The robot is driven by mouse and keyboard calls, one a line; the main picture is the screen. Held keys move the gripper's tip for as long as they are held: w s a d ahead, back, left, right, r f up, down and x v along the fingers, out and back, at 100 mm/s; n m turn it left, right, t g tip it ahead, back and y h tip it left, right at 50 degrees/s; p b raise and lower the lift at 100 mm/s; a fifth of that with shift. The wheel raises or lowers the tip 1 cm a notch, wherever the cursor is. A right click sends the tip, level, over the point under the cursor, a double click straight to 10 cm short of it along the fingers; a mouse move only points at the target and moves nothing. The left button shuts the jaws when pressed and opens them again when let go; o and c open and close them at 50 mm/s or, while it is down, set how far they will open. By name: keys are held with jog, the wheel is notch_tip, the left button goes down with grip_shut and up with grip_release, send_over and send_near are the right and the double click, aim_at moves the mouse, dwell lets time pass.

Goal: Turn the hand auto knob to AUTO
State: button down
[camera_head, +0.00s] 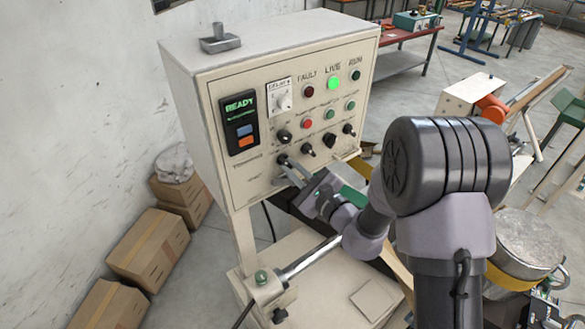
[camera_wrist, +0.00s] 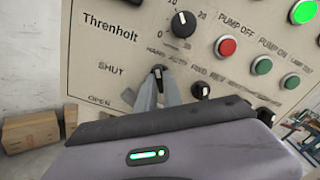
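The hand auto knob (camera_wrist: 158,70) is a small black selector under the HAND and AUTO labels on the beige control panel (camera_head: 250,187). In the head view the knob (camera_head: 282,159) is at the lower left of the panel, partly hidden by my gripper. My gripper (camera_wrist: 159,80) reaches the panel from below, one finger on each side of the knob. The fingers are close together, with the knob between their tips, and look shut on it. Only the knob's upper part shows. Its pointer looks roughly upright; I cannot tell exactly which label it faces.
The FWD REV knob (camera_wrist: 200,90) is close to the right of my fingers. The green live lamp (camera_head: 334,83) is lit. Cardboard boxes (camera_head: 148,248) stand by the left wall.

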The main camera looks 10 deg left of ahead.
jog(key=shift+m, duration=0.3)
jog(key=m, duration=0.6)
jog(key=shift+m+p, duration=0.3)
jog(key=m+p, duration=0.2)
jog(key=m, duration=0.4)
jog(key=shift+m, duration=0.5)
jog(key=c, duration=1.5)
grip_release()
